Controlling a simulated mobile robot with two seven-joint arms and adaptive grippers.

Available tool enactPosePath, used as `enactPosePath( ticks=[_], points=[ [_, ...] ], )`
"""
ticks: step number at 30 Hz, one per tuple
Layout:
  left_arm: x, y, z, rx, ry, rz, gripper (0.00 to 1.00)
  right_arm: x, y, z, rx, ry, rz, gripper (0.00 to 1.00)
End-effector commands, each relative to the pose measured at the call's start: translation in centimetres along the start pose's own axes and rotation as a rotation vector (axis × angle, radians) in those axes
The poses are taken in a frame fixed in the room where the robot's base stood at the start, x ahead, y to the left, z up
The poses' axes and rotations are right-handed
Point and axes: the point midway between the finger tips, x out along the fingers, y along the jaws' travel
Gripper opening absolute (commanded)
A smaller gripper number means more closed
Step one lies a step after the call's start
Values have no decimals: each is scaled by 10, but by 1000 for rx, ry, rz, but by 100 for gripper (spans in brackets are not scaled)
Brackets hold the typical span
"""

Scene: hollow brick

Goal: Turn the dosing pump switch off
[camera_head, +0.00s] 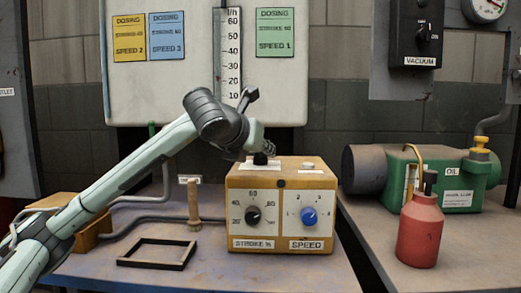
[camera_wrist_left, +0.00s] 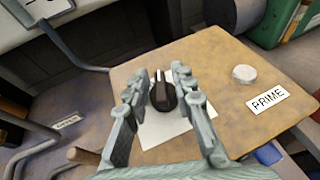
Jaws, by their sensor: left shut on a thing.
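The dosing pump (camera_head: 281,179) is a box with a yellow-brown top, standing on the bench. On its top is a black rotary switch (camera_wrist_left: 163,97) on a white plate (camera_wrist_left: 178,128). My left gripper (camera_head: 264,150) comes down on the switch from above. In the left wrist view the two fingers of my left gripper (camera_wrist_left: 159,83) stand on either side of the switch and are shut on it. The plate's markings are hidden or too small to read. My right gripper is in neither view.
The pump's front carries a black stroke knob (camera_head: 253,215) and a blue speed knob (camera_head: 309,217). A white button (camera_wrist_left: 244,74) sits beside the PRIME label (camera_wrist_left: 267,98). A black frame (camera_head: 157,253) lies left of the pump. A red oil can (camera_head: 419,232) stands right.

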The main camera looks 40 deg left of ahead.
Motion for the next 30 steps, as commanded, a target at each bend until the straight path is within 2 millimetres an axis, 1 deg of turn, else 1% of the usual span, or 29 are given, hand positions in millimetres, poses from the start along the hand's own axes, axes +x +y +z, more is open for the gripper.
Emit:
enactPosePath(
  ticks=[1,6,13,19,30],
  points=[
    [0,-4,0,-13,3,28,0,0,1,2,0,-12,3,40],
    [0,-4,-2,-58,5,140,0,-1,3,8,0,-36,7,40],
    [1,-2,-2,-98,8,243,0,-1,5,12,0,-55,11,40],
    [1,-1,-3,-114,9,284,0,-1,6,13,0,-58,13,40],
    [2,-1,-5,-116,14,295,0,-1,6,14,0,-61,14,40]
  ],
)
